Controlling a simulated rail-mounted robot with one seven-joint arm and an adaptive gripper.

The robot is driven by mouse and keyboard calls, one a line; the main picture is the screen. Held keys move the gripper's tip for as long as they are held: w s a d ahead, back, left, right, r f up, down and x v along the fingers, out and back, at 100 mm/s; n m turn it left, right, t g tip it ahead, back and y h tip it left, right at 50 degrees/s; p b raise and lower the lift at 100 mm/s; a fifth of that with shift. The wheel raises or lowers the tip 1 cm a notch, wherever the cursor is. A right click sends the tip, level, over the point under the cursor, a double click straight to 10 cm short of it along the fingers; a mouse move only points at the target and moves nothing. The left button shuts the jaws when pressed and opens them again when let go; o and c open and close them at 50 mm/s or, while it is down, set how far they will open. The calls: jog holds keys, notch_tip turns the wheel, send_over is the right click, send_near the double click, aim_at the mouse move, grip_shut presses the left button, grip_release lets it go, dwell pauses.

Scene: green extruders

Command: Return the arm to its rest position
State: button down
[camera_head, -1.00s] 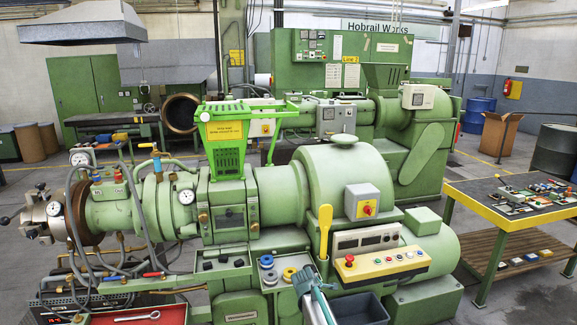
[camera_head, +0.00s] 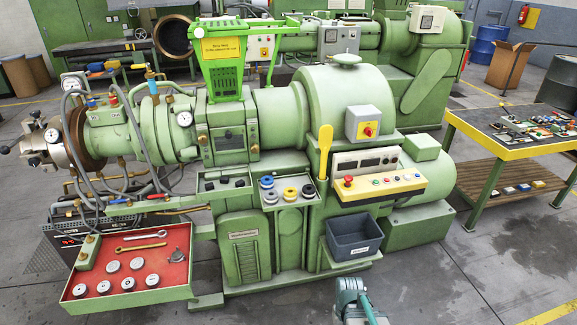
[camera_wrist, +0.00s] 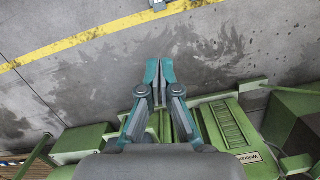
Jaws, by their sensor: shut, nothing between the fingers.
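My gripper (camera_wrist: 160,75) shows in the wrist view with its two teal-and-grey fingers together and nothing between them. It points over bare grey floor, with the base of the green extruder (camera_wrist: 225,125) below it in the picture. In the head view, a teal-and-grey end part of my arm (camera_head: 354,298) shows at the bottom edge, in front of the extruder (camera_head: 345,110). The fingers cannot be made out there. Most of the arm is out of view.
A grey bin (camera_head: 353,238) sits at the extruder's front. A red tray (camera_head: 165,274) with wrenches and round parts juts out at the left. A parts table (camera_head: 500,152) stands at the right. The floor at the lower right is clear, with a yellow line (camera_head: 550,312).

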jog(key=s+f+g+b, duration=0.5)
jog(key=s+f+b, duration=0.2)
jog(key=s+f, duration=1.4)
jog(key=s, duration=0.3)
jog(key=shift+b, duration=0.3)
jog(key=shift+f, duration=0.1)
